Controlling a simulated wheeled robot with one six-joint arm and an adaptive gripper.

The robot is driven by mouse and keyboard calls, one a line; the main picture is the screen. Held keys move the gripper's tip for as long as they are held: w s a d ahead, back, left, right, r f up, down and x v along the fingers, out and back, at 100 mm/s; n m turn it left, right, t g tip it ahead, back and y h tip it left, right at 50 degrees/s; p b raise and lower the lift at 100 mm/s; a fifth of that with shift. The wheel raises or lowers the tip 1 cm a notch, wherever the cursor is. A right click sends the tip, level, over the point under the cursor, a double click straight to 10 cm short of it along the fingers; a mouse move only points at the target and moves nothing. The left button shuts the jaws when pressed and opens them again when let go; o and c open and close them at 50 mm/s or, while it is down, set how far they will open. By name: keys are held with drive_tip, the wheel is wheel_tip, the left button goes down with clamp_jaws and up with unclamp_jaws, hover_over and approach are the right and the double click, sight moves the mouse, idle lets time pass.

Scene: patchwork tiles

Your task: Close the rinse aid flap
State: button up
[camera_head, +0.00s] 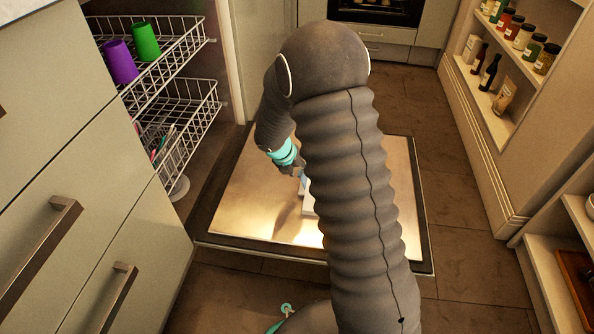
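The open dishwasher door (250,195) lies flat and low across the middle of the view, with a shiny metal inner face. A small pale dispenser (308,206) shows on it, just left of my arm, which covers part of it. The rinse aid flap cannot be told apart at this size, so I cannot see whether it is open or shut. My gripper (302,180) is a small dark shape below the teal wrist band, pointing down at the dispenser's upper end. I cannot tell whether it touches it. Its fingers are too small and dark to read.
Two pulled-out wire racks (185,115) stand at the left, with a purple cup (121,62) and a green cup (146,41) on the upper one. Drawers with handles (45,240) are at the near left. Shelves with jars (523,36) line the right. Floor (455,220) is clear right of the door.

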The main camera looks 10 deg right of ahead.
clamp_jaws()
